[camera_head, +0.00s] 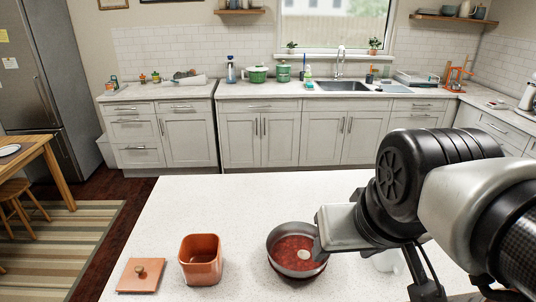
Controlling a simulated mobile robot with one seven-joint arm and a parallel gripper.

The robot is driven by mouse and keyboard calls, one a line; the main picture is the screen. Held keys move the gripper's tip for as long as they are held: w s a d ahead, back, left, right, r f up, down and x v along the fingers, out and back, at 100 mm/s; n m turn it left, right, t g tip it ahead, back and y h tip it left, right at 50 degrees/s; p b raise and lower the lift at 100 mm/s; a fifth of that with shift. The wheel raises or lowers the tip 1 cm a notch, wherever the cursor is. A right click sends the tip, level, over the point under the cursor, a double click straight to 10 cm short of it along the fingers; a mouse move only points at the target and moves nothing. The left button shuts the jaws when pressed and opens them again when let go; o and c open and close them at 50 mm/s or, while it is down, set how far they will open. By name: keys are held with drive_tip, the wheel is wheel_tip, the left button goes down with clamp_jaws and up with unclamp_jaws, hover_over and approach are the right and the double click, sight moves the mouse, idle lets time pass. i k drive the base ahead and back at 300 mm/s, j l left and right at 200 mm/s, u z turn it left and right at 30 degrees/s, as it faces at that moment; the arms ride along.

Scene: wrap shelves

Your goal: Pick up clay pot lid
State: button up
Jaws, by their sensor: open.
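The clay pot lid (141,275) is a flat, square, orange-brown piece with a small dark knob on top. It lies on the white counter at the lower left. The matching square clay pot (201,262) stands open just right of it, apart from the lid. My gripper (318,246) is at the right rim of a round pan, well to the right of the lid and pot. It is open; its fingers are seen edge-on and partly hidden by the hand. I cannot tell whether it touches the pan.
The round metal pan (275,262) with red contents stands between the pot and my gripper. A white object (388,262) is partly hidden behind my arm. The white counter (235,195) is clear behind the pot and pan. A sink counter (255,90) runs along the far wall.

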sight(141, 274)
drive_tip(key=k+l+u, duration=0.1)
drive_tip(key=u, duration=0.4)
drive_tip(key=k+l+u, duration=0.1)
drive_tip(key=u, duration=0.4)
drive_tip(key=k+u, duration=0.15)
drive_tip(key=u, duration=0.35)
drive_tip(key=z, duration=0.45)
drive_tip(key=i+j+z, duration=0.1)
drive_tip(key=j, duration=0.3)
drive_tip(key=i+j, duration=0.25)
drive_tip(key=i+j+z, duration=0.15)
drive_tip(key=j, duration=0.35)
drive_tip(key=i+j+z, duration=0.1)
drive_tip(key=j, duration=0.3)
drive_tip(key=i+j+z, duration=0.1)
drive_tip(key=j, duration=0.3)
drive_tip(key=i+j, duration=0.15)
drive_tip(key=j, duration=0.3)
drive_tip(key=z, duration=0.05)
